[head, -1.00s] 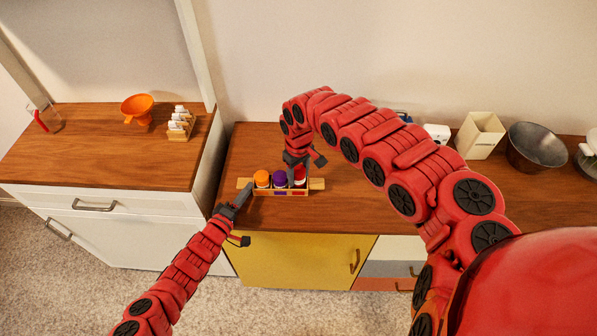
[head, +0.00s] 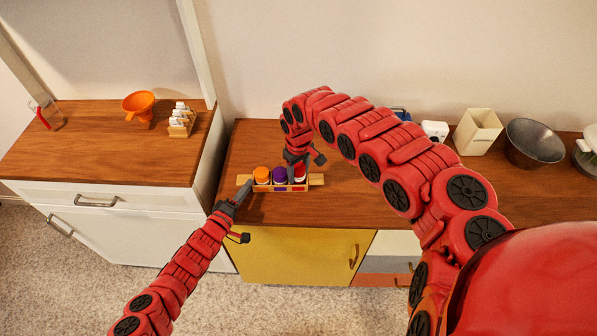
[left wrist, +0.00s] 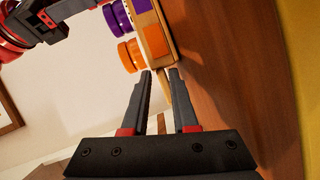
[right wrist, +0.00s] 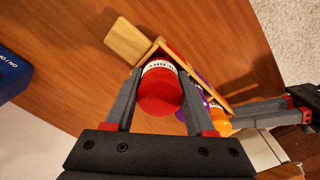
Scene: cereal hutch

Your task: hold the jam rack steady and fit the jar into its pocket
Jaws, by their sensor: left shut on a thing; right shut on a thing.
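The jam rack (head: 317,181) is a pale wooden holder near the front of the brown counter. An orange-lidded jar (head: 262,174) and a purple-lidded jar (head: 279,174) stand in its left and middle pockets. My left gripper (head: 247,186) is shut on the rack's left end; in the left wrist view its fingers (left wrist: 160,78) flank the wooden tab. My right gripper (head: 299,163) is shut on the red-lidded jar (right wrist: 160,90), upright at the right-hand pocket. Its white label shows above the rack's front; its base is hidden, so I cannot tell how deep it sits.
A white box (head: 434,131), a cream bin (head: 478,132) and a dark metal bowl (head: 535,143) stand at the back right. An orange funnel (head: 138,103) and a small rack (head: 181,121) are on the left cabinet. The counter's front edge lies just before the jam rack.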

